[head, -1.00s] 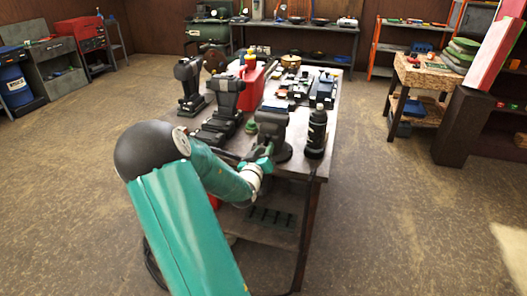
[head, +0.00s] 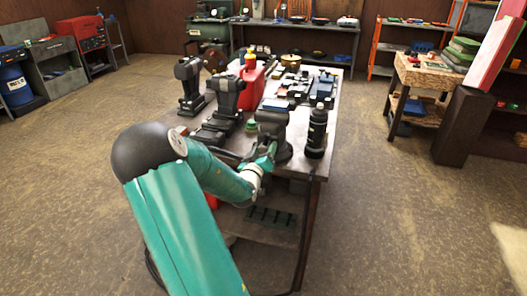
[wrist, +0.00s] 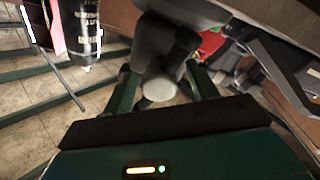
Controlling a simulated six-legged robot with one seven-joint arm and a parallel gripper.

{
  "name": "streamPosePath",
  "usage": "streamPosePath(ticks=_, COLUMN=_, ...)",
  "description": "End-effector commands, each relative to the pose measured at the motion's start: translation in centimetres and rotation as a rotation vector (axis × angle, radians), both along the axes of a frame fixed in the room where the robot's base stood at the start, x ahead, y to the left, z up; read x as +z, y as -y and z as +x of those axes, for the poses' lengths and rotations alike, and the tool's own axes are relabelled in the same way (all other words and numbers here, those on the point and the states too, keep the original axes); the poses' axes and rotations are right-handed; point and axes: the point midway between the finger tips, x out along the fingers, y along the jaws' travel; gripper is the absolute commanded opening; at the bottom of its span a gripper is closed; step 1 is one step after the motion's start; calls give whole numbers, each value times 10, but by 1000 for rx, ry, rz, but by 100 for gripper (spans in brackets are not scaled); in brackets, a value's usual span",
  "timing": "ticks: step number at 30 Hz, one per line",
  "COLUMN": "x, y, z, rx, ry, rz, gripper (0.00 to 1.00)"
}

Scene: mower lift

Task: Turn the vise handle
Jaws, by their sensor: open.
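The dark grey vise (head: 272,130) stands at the near edge of the workbench. In the wrist view the vise (wrist: 165,45) fills the upper middle. A pale round end (wrist: 163,90) on its front, at the handle, faces me. My gripper (head: 266,161) is at the front of the vise in the head view. In the wrist view my gripper (wrist: 163,88) is open, with one green finger on each side of the round end. I cannot tell whether the fingers touch it. The handle bar itself is not clearly visible.
A black bottle (head: 317,132) stands on the workbench (head: 328,148) close to the vise's right. Black machines (head: 222,115) and a red can (head: 251,88) stand behind and to the left. The bench's lower shelf (head: 265,228) is below my gripper. The floor on both sides is clear.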

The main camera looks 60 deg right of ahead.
Motion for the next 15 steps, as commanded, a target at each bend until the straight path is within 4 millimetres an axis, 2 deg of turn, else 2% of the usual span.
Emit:
streamPosePath(ticks=5, x=0, y=-3, z=0, rx=0, ry=1, rz=-1, gripper=58)
streamPosePath(ticks=8, x=0, y=-14, z=-1, rx=2, ry=1, rz=-1, gripper=58)
streamPosePath(ticks=15, x=-4, y=-61, z=-9, rx=3, ry=2, rz=2, gripper=58)
